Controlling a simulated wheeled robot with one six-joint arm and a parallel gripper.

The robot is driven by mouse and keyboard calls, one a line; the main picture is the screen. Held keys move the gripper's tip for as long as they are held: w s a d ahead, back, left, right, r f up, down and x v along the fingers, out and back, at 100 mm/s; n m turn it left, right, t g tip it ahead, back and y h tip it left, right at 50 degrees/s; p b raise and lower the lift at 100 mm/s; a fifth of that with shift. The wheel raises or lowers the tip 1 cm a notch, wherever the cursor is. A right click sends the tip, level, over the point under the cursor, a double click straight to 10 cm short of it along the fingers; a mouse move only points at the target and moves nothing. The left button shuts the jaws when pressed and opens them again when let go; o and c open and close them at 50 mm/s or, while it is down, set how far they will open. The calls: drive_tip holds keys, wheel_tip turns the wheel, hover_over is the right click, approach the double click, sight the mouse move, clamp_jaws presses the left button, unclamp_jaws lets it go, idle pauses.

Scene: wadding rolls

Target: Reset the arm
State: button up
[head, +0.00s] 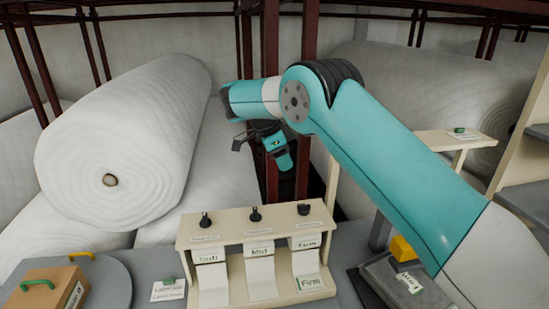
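My teal and white arm reaches in from the lower right of the head view and bends at a dark-ringed joint near the top middle. My gripper (243,141) hangs below the wrist, left of the dark red posts and above the back of the cream stand (188,238). Dark finger parts show small beside a teal wrist part. I cannot make out the gap between the fingers. I see no object at the gripper, and it appears clear of the stand and the rolls.
A large white wadding roll (125,130) lies at left, with more rolls behind. The stand has dark knobs and paper strips marked "Soft", "Mid" and "Firm". A cardboard box (45,291) sits lower left. A yellow object (402,249) is near a dark tray at right.

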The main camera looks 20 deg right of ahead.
drive_tip(key=s+a+f+n+y+b, duration=0.3)
drive_tip(key=s+n+b, duration=0.3)
drive_tip(key=s+n, duration=0.3)
drive_tip(key=s+a+f+n+y+b, duration=0.3)
drive_tip(key=s+n+b, duration=0.4)
drive_tip(key=s, duration=1)
drive_tip(key=s+a+f+n+y+b, duration=0.2)
drive_tip(key=s+a+f+n+b, duration=0.2)
drive_tip(key=s+n, duration=0.7)
drive_tip(key=s+a+b, duration=0.1)
drive_tip(key=s+b, duration=0.1)
drive_tip(key=shift+a+t+y+b, duration=0.2)
drive_tip(key=shift+t+y+b, duration=0.1)
drive_tip(key=shift+t+y, duration=0.1)
